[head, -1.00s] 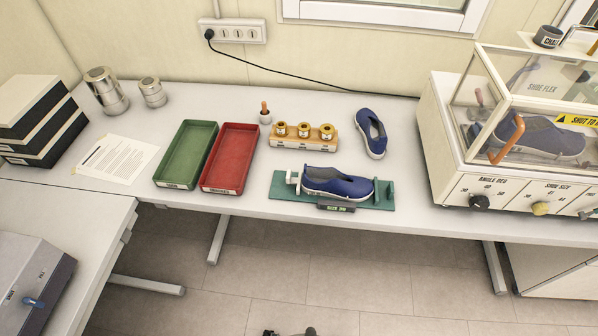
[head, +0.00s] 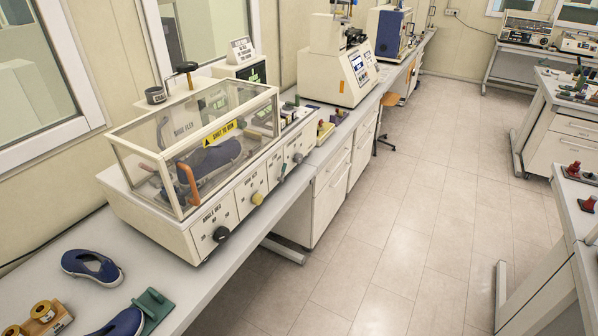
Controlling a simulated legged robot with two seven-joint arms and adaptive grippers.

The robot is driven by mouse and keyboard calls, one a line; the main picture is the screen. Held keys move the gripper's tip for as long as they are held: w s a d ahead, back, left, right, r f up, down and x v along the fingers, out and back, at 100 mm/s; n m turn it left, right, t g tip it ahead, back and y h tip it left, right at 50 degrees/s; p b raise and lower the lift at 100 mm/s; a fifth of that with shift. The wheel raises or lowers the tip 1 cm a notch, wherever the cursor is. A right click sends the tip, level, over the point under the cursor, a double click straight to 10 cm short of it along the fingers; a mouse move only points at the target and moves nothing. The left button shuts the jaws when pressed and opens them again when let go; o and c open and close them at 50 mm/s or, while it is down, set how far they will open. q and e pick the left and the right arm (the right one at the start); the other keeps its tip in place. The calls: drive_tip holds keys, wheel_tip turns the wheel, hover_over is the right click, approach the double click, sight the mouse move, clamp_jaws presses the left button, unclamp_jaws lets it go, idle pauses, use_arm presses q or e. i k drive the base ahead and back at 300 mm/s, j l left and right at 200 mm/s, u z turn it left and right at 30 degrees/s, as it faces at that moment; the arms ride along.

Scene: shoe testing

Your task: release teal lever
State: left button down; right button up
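A teal-green plate with an upright block (head: 153,303) shows at the bottom left, under the toe or heel of a blue shoe (head: 118,324) cut off by the lower edge. The shoe flex machine (head: 160,225) stands on the left bench, with a clear cover, an orange handle (head: 188,182) and a blue shoe (head: 210,158) inside. Its front has a black knob (head: 221,235) and a yellow knob (head: 257,199). Neither of my grippers is in view.
Another blue shoe (head: 92,266) and a wooden block with brass weights (head: 45,312) lie on the near bench. A white machine with a screen (head: 345,75) stands farther along. The tiled floor (head: 385,215) is open between the benches.

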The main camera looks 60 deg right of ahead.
sight(283, 171)
drive_tip(key=z, duration=1.7)
